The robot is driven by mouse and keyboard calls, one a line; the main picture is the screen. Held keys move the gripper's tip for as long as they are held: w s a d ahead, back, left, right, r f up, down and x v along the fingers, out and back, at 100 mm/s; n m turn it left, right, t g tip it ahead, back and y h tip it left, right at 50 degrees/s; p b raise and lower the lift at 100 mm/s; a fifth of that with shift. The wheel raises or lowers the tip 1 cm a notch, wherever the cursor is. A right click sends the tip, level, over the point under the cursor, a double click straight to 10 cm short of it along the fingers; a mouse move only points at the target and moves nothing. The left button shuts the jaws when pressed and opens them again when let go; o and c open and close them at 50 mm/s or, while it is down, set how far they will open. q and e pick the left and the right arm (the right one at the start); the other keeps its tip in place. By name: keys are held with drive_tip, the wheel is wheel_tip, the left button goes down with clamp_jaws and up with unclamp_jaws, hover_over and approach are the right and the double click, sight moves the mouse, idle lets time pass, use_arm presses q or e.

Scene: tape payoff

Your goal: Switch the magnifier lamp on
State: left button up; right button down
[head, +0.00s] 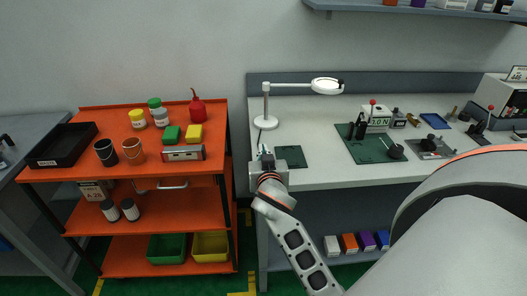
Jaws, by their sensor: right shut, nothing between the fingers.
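The white magnifier lamp (266,104) stands upright at the left end of the grey workbench (320,118). Its round base sits on the bench top, and its arm reaches right to a ring-shaped head (327,86). The head looks white, and I cannot tell whether it is lit. No switch can be made out at this size. My right gripper (264,152) is at the bench's front left edge, in front of the lamp base and apart from it. It is shut and empty, and its fingers are small in the view. My left gripper is not in view.
A green mat (291,156) lies just right of my right gripper. A larger green mat (364,150) with tools is farther right. An orange shelf cart (70,172) with bottles, cups and bins stands left of the bench. Bench top around the lamp base is clear.

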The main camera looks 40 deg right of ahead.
drive_tip(key=r+v, duration=0.1)
drive_tip(key=v, duration=0.6)
drive_tip(key=shift+d+r, duration=0.1)
drive_tip(key=shift+d, duration=0.05)
